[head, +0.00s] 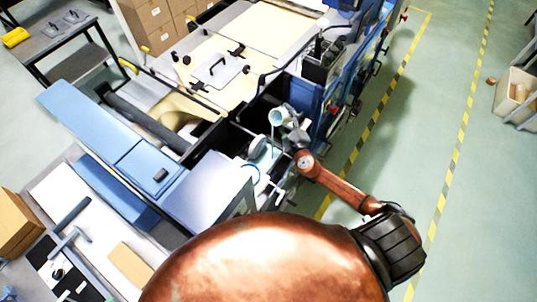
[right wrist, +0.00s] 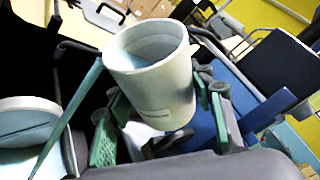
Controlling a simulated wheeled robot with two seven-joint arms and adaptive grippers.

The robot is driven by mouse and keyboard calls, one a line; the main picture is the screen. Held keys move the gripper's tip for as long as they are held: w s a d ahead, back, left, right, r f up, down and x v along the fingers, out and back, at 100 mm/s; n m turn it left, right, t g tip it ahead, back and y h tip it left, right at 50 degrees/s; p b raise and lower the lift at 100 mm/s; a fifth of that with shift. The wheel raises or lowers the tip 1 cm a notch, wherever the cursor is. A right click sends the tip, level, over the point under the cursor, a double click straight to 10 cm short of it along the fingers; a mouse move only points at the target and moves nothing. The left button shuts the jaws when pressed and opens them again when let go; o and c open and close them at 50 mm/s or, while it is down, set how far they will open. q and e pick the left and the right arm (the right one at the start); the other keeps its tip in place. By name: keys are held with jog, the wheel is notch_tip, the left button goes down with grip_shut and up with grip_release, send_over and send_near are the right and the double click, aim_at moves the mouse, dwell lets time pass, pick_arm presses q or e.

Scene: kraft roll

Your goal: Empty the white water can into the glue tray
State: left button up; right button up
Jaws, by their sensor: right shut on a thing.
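The white water can (head: 277,116) is held up by my right gripper (head: 292,131) above the machine, tilted with its mouth to the left. In the right wrist view the can (right wrist: 165,95) stands between the green-padded fingers of my right gripper (right wrist: 163,115), which is shut on it. Its pale inside shows. A thin blue-green stream (right wrist: 72,108) runs from the can's rim down to the left; it also shows in the head view (head: 272,140). It falls towards the pale glue tray area (head: 267,160); its exact landing spot is unclear. My left gripper is not in view.
A round, white-rimmed thing (head: 257,146) sits close to the left of the stream. Blue machine covers (head: 205,190) lie left of it, and a dark roller (head: 145,125) farther back. Blue machine housing stands close to the right and behind. The floor to the right is open.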

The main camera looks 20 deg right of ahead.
jog(key=shift+f+n+t+b, duration=0.3)
jog(key=shift+n+b, duration=0.35)
jog(key=shift+b, duration=0.5)
jog(key=shift+f+n+t+b, duration=0.1)
jog(key=shift+n+t+b, duration=0.45)
jog(key=shift+b, duration=0.55)
jog(key=shift+s+a+f+n+b, duration=0.2)
jog(key=shift+a+f+n+b, duration=0.55)
jog(key=shift+f+n+b, duration=0.45)
dwell(0.5)
jog(key=shift+a+f+n+t+b, duration=0.2)
jog(key=shift+f+n+t+b, duration=0.5)
jog(key=shift+b, duration=1.05)
jog(key=shift+s+a+f+n+y+b, duration=0.15)
jog(key=shift+f+n+y+b, duration=0.25)
jog(key=shift+n+b, duration=0.2)
